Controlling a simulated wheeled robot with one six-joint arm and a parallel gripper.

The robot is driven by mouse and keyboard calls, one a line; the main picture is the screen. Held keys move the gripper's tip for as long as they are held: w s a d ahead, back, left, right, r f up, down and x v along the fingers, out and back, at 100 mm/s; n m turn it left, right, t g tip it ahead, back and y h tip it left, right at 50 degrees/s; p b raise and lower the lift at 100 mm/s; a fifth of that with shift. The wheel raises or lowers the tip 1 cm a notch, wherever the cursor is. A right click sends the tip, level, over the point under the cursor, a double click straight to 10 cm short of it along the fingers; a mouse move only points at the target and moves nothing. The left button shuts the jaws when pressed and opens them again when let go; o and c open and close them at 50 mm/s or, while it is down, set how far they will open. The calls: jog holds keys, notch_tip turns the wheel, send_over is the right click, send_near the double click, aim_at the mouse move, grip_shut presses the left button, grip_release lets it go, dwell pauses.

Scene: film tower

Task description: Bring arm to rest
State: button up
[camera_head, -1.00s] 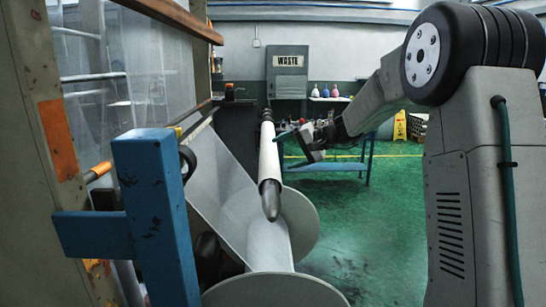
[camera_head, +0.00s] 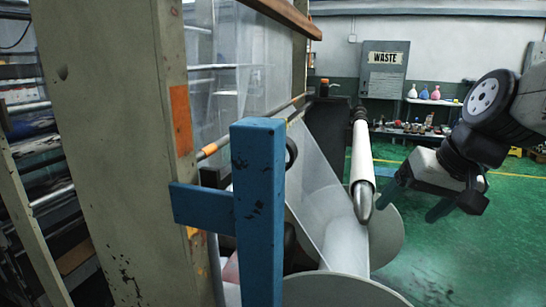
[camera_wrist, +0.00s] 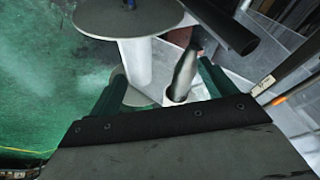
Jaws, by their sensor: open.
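My gripper (camera_head: 412,202) is at the right in the head view, in front of the green floor and to the right of the white shaft. Its two green fingers are spread apart, with nothing held between them. In the wrist view my gripper (camera_wrist: 160,84) is also open. The white shaft (camera_head: 362,150) has a pointed grey metal tip, which lies beyond the fingers and appears between them in the wrist view (camera_wrist: 185,76). My arm is bent at the right edge of the head view.
A film roll with round white flanges (camera_head: 340,290) stands below the shaft. A blue post (camera_head: 257,215) and beige frame (camera_head: 110,120) stand left. A grey WASTE cabinet (camera_head: 384,75) and shelf of bottles (camera_head: 434,101) are behind. Green floor (camera_head: 440,265) is open at right.

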jog(key=s+f+g+h, duration=0.1)
jog(key=s+f, duration=0.1)
jog(key=s, duration=0.3)
jog(key=s+d+f+g+h, duration=0.1)
jog(key=s+f, duration=0.1)
jog(key=s, duration=0.4)
jog(key=s+d+f+n+g, duration=0.1)
jog(key=s+f, duration=0.1)
jog(key=s, duration=0.3)
jog(key=shift+s+d+f+g+h, duration=0.2)
jog(key=shift+f+g+h, duration=0.1)
jog(key=shift+f+h, duration=0.1)
jog(key=shift+w, duration=0.1)
jog(key=shift+c, duration=0.3)
